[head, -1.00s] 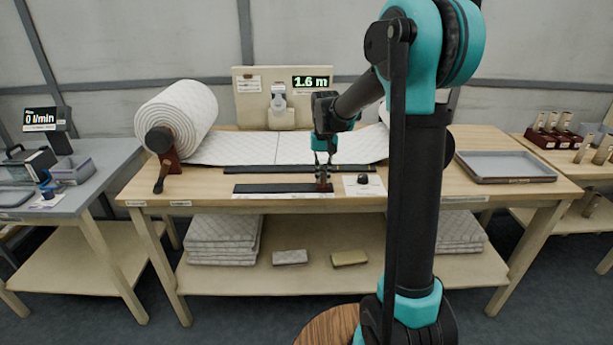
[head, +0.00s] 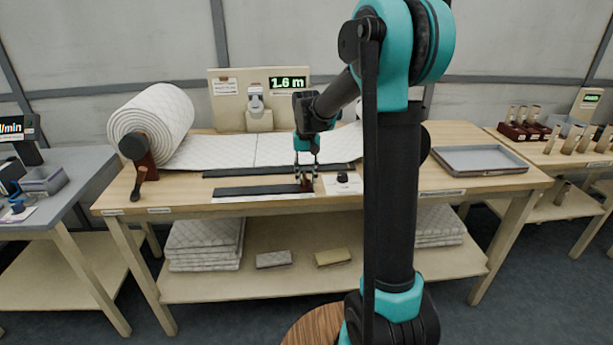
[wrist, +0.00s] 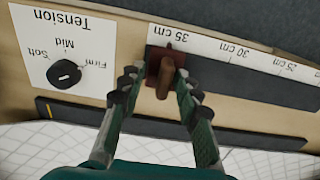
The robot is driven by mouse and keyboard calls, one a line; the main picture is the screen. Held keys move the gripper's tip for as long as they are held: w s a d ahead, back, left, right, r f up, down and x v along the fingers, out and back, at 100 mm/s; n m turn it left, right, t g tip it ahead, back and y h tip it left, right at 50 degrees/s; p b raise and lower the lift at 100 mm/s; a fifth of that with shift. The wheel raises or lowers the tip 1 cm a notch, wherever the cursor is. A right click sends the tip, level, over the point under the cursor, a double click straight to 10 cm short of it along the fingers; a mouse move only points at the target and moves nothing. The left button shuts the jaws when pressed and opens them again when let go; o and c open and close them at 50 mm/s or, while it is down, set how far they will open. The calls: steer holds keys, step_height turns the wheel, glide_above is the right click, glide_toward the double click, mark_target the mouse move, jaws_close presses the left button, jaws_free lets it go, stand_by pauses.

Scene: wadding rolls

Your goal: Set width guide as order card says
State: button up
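The width guide is a red-brown slider with an upright brown handle (wrist: 166,77) on a black rail (wrist: 240,122). It stands at the 35 cm end of a printed scale (wrist: 235,50); the scale also shows 30 and 25 cm. In the head view the slider (head: 307,186) is at the right end of the front rail. My gripper (wrist: 156,80) is open, its fingers on either side of the handle, with a visible gap on the left. It also shows in the head view (head: 306,178). Small cards (head: 227,87) on the back board are unreadable.
A tension knob (wrist: 64,75) sits beside the scale, its setting unclear. A wadding roll (head: 150,125) stands at the left, its sheet (head: 215,151) lying behind the rails. A display (head: 289,84) reads 1.6 m. A grey tray (head: 480,160) lies on the right.

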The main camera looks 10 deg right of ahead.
step_height(320, 180, up, 12)
stand_by(0.5)
steer(key=s+d+f+t, duration=0.2)
steer(key=s+d+f, duration=0.1)
steer(key=s+f, duration=0.7)
steer(key=s+d+f+t, duration=0.2)
steer(key=s+d+f, duration=0.2)
steer(key=s+f, duration=0.6)
steer(key=s, duration=0.6)
steer(key=shift+s+d, duration=0.2)
steer(key=shift+d, duration=0.05)
steer(key=shift+r, duration=0.1)
stand_by(1.6)
